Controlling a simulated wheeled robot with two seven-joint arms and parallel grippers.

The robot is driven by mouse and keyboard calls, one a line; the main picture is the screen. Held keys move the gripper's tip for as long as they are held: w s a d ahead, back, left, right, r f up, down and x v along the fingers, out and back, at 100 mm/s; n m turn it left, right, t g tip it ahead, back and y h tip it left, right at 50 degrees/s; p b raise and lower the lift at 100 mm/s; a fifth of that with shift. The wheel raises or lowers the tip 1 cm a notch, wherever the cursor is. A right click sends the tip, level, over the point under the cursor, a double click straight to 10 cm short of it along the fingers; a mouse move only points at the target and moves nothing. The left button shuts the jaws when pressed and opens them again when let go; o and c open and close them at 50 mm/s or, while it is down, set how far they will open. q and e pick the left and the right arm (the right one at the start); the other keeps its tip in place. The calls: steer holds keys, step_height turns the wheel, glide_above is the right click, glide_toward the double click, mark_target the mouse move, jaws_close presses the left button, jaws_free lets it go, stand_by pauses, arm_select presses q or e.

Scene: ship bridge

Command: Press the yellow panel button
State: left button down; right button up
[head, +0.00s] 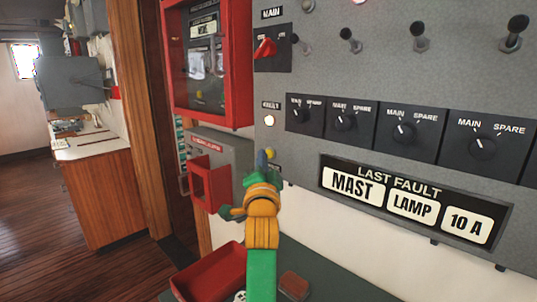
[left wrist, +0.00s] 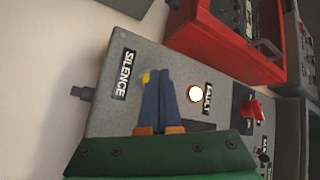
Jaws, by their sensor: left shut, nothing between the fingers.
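The yellow button (head: 271,153) is on the lower left part of the grey panel (head: 400,80). It also shows in the left wrist view (left wrist: 146,77), beside the SILENCE label (left wrist: 124,74), partly hidden by the fingers. My left gripper (head: 262,160) is shut and empty, its blue fingertips at the button. In the left wrist view the closed fingers (left wrist: 158,73) overlap the button's edge. I cannot tell whether they touch it. My right gripper is not in view.
A lit FAULT lamp (left wrist: 195,93) and a red switch (head: 265,48) are near the button. Rotary knobs (head: 404,130) and toggles line the panel. A red-framed cabinet (head: 243,85) and a red holder (head: 210,185) stand left. A red tray (head: 205,272) lies below.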

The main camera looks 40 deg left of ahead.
arm_select(q)
steer(key=shift+w, duration=0.4)
stand_by(0.6)
steer(key=shift+s, duration=0.15)
steer(key=shift+s+p, duration=0.45)
steer(key=shift+s, duration=0.2)
steer(key=s+p, duration=0.2)
steer(key=s, duration=0.3)
steer(key=shift+a, duration=0.2)
